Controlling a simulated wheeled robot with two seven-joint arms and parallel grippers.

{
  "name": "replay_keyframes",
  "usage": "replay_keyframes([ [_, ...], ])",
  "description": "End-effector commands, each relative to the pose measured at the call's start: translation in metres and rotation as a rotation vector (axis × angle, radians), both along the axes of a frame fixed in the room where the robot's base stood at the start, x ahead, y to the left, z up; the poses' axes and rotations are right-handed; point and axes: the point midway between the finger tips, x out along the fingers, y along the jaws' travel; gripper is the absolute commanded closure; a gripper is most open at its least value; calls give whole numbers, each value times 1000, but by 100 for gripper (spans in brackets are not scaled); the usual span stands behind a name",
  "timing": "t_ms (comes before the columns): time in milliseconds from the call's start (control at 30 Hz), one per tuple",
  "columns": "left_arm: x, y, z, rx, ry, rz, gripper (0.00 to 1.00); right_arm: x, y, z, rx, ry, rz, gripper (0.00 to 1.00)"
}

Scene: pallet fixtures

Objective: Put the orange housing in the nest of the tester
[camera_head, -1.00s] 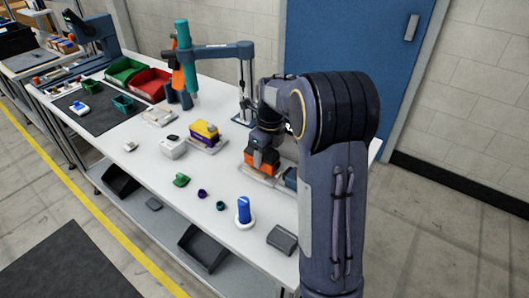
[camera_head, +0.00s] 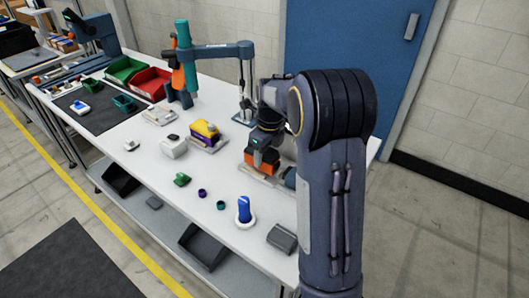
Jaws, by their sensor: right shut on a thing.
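The orange housing (camera_head: 260,165) is low over a pale fixture plate (camera_head: 252,173) near the bench's right end. My right gripper (camera_head: 263,153) comes down on it from above and is shut on it. The fingertips are small and dark, and my own forearm hides the housing's right side. I cannot tell whether the housing touches the plate or hangs just above it. Which fixture is the tester's nest is not clear from this view. My left gripper is not in view.
A purple and yellow part (camera_head: 206,133) sits on a plate left of the gripper, beside a white box (camera_head: 173,147). A jointed stand (camera_head: 242,80) rises behind.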

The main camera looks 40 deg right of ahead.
Motion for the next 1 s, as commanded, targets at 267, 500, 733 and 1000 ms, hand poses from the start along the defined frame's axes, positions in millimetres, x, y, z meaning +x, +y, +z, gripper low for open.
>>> replay_keyframes([
  [267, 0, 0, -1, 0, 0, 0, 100, 0, 0, -2, -1, -1, 0, 77],
  [500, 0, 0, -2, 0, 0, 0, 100, 0, 0, -7, 0, -1, 0, 77],
  [733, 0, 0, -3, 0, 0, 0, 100, 0, 0, -11, 0, -1, 0, 77],
  [1000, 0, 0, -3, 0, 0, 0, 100, 0, 0, -12, 0, -1, 0, 77],
])
